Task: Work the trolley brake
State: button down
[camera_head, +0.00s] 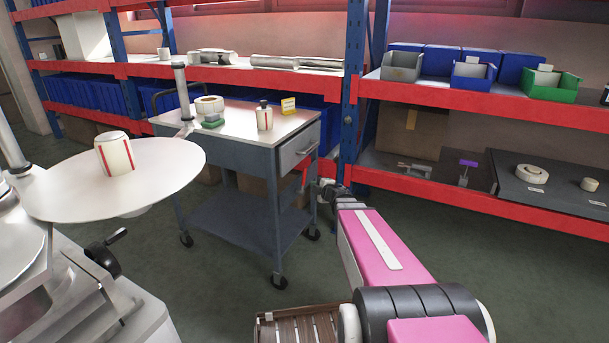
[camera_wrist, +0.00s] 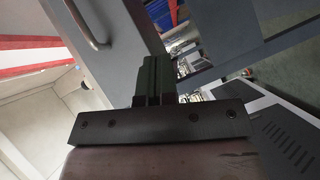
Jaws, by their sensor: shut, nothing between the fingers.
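The grey trolley (camera_head: 235,207) stands in the middle of the head view, with a pale top, a drawer with a handle (camera_head: 306,147), a lower shelf and castors (camera_head: 280,282). I cannot make out its brake clearly in either view. My gripper (camera_head: 325,186) is at the trolley's right side, below drawer height; its fingers are small and partly hidden there. In the wrist view my gripper (camera_wrist: 155,62) is shut and empty. The trolley's grey panel and drawer handle (camera_wrist: 87,25) show beyond it at the upper left. I cannot tell whether the fingers touch the trolley.
Red-and-blue shelving (camera_head: 349,115) stands close behind. A labeller with a round plate (camera_head: 70,190) is at the left. Green floor (camera_head: 225,295) is open in front.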

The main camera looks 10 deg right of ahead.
send_near(304, 179)
jog(key=w+a+r, duration=0.2)
jog(key=w+a, duration=0.1)
jog(key=a, duration=0.2)
jog(key=w, duration=0.1)
jog(key=w+d, duration=0.1)
jog(key=w+f, duration=0.1)
jog(key=w, duration=0.1)
jog(key=shift+d+f, duration=0.1)
jog(key=shift+d, duration=0.2)
